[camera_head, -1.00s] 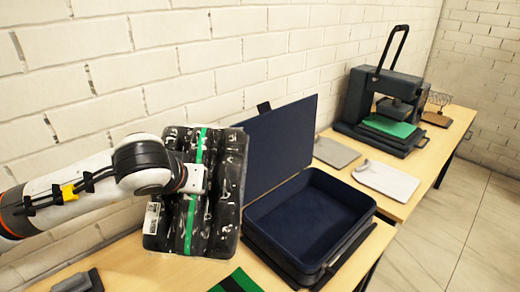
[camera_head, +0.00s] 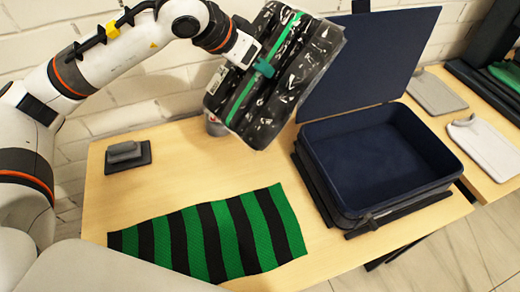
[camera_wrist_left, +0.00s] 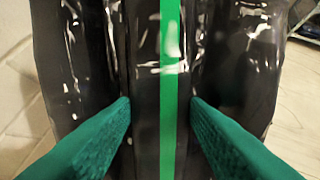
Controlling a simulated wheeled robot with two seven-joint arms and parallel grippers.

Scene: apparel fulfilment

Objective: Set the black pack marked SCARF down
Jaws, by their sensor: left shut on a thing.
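The black pack (camera_head: 292,82) is glossy, wrapped in clear film, with a green stripe down its middle. It hangs tilted in the air above the back of the table, left of the open blue case. My left gripper (camera_head: 263,69) is shut on it. In the left wrist view the two green fingers (camera_wrist_left: 160,103) press on the pack (camera_wrist_left: 160,40) on either side of the green stripe. I cannot read any SCARF marking on it from here. My right gripper is not in view.
An open dark blue case (camera_head: 455,172) stands empty on the table's right part, its lid raised behind. A green-and-black striped cloth (camera_head: 215,235) lies flat at the front. A small dark block (camera_head: 125,155) sits at left. Bare wood (camera_head: 180,160) lies between. Two light flat items lie further right.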

